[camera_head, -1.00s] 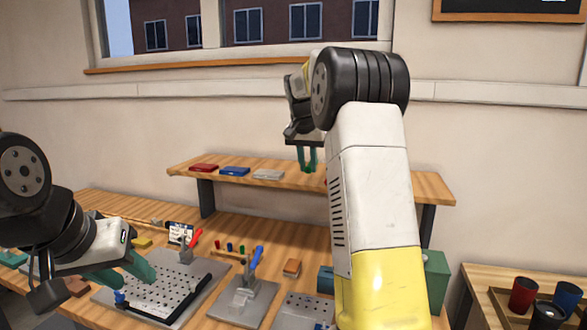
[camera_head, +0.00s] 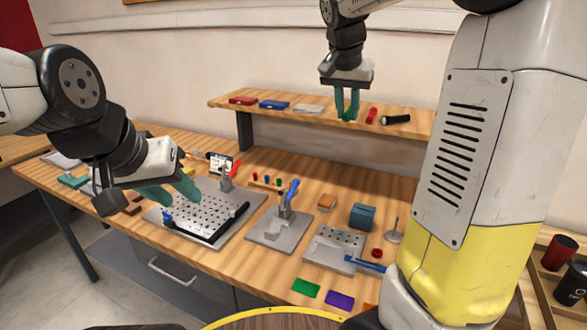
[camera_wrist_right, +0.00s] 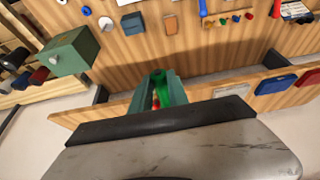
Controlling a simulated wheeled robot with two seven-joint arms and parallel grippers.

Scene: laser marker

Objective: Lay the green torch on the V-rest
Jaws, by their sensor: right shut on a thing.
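My right gripper (camera_head: 347,110) is at the raised shelf, its teal fingers pointing down between a grey box and a red torch. It is shut on a bright green thing, seemingly the green torch (camera_wrist_right: 163,86), which shows between the fingers in the right wrist view; the fingers hide most of it. A light grey block (camera_head: 275,228) on the plate with the blue-handled clamp may be the V-rest; I cannot make out a groove. My left gripper (camera_head: 178,192) is above the perforated plate, its fingers apart and empty.
The shelf (camera_head: 420,122) holds a red torch (camera_head: 371,115), a black torch (camera_head: 395,120) and red, blue and grey boxes. On the bench are a perforated plate (camera_head: 195,215), a red-handled clamp (camera_head: 228,178), a teal block (camera_head: 362,215) and a second holed plate (camera_head: 335,248).

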